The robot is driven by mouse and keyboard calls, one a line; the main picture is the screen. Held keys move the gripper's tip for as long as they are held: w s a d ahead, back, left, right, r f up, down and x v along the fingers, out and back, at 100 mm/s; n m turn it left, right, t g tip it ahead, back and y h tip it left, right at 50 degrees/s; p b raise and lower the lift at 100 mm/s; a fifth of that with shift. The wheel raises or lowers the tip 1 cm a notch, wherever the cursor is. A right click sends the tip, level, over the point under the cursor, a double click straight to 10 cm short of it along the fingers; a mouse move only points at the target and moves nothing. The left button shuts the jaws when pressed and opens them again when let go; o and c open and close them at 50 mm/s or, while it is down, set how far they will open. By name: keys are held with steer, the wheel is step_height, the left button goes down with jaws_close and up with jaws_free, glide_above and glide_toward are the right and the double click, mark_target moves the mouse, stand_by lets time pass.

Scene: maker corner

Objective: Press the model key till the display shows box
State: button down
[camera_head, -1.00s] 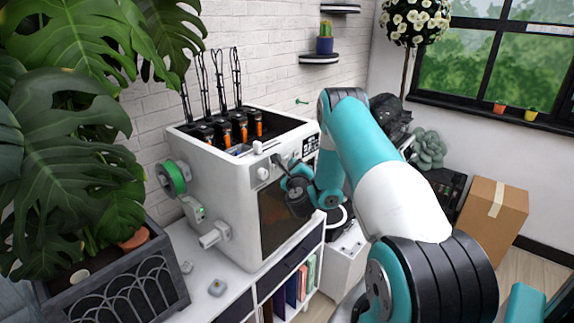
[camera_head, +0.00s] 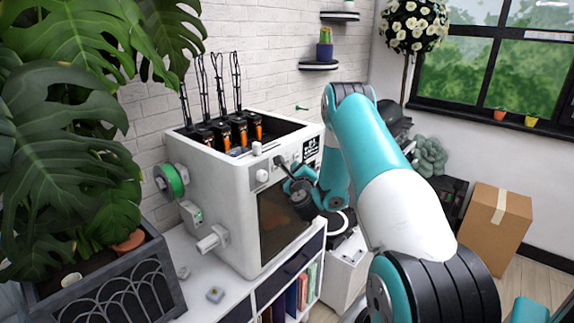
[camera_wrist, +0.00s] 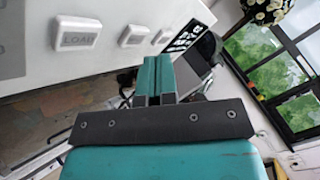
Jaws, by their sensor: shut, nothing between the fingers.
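The white 3D printer (camera_head: 218,205) stands on a shelf unit, with a dark display (camera_head: 310,148) at the upper right of its front; I cannot read its text. In the wrist view, the tilted panel carries a key marked LOAD (camera_wrist: 77,38), a middle key (camera_wrist: 133,36) and a third key (camera_wrist: 164,36) beside the display (camera_wrist: 187,36). The labels of the last two are too small to read, so I cannot tell which is the model key. My gripper (camera_wrist: 155,72) is shut and empty, its tips close to the panel below the third key. I cannot tell whether they touch it.
A large potted plant (camera_head: 65,140) fills the left side. A green spool (camera_head: 174,181) sticks out of the printer's side. Small items lie on the white shelf top (camera_head: 195,268). A cardboard box (camera_head: 495,225) stands on the floor at the right.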

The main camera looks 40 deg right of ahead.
steer(key=s+b, duration=0.5)
steer(key=b, duration=0.4)
steer(key=shift+d, duration=0.15)
steer(key=shift+w, duration=0.1)
stand_by(0.8)
